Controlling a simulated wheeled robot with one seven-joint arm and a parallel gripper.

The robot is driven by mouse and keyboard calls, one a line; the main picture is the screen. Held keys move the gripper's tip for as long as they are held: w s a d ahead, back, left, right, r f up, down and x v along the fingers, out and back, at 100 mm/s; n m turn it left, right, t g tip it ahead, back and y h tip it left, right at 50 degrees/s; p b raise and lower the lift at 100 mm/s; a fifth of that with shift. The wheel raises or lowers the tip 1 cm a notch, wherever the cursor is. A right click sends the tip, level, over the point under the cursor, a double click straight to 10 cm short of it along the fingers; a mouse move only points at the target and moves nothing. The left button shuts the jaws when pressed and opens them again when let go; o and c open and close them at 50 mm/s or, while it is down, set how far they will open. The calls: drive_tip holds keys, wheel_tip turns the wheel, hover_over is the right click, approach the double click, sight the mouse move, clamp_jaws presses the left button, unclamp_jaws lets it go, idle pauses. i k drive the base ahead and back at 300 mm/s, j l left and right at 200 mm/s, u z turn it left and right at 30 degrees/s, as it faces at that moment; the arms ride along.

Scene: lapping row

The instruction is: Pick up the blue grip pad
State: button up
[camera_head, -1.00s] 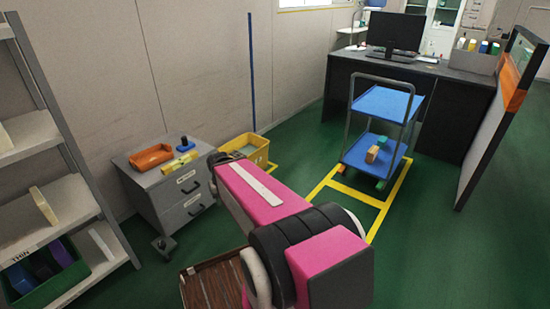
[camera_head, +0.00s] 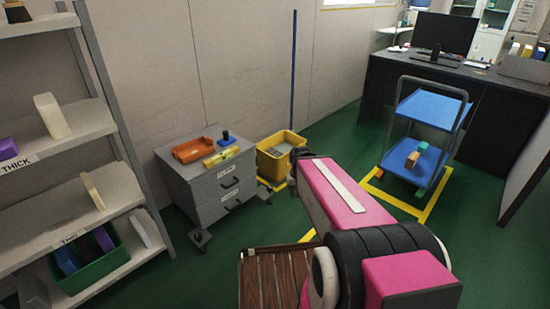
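Blue candidates for the grip pad show in two places, and I cannot tell which it is. A small dark blue piece with an upright knob (camera_head: 226,139) stands on top of the grey drawer cabinet (camera_head: 172,166). A blue flat block (camera_head: 66,259) leans in the green crate (camera_head: 105,267) on the lower left shelf, beside purple ones. My gripper (camera_head: 296,163) is at the far end of my pink and black arm, near the yellow bucket and apart from these pieces. It is small and mostly hidden by the arm, so its fingers cannot be read.
An orange tray (camera_head: 193,150) and a yellow level-like bar (camera_head: 222,157) share the cabinet top. The yellow bucket (camera_head: 283,164) stands right of the cabinet. Shelves (camera_head: 62,135) hold cream blocks at left. A slatted brown surface (camera_head: 262,280) is low in front. A blue trolley (camera_head: 430,110) stands at right.

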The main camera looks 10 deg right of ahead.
sight(227, 140)
drive_tip(key=i+z, duration=0.2)
drive_tip(key=i, duration=0.5)
drive_tip(key=i+j+z, duration=0.2)
drive_tip(key=i, duration=0.45)
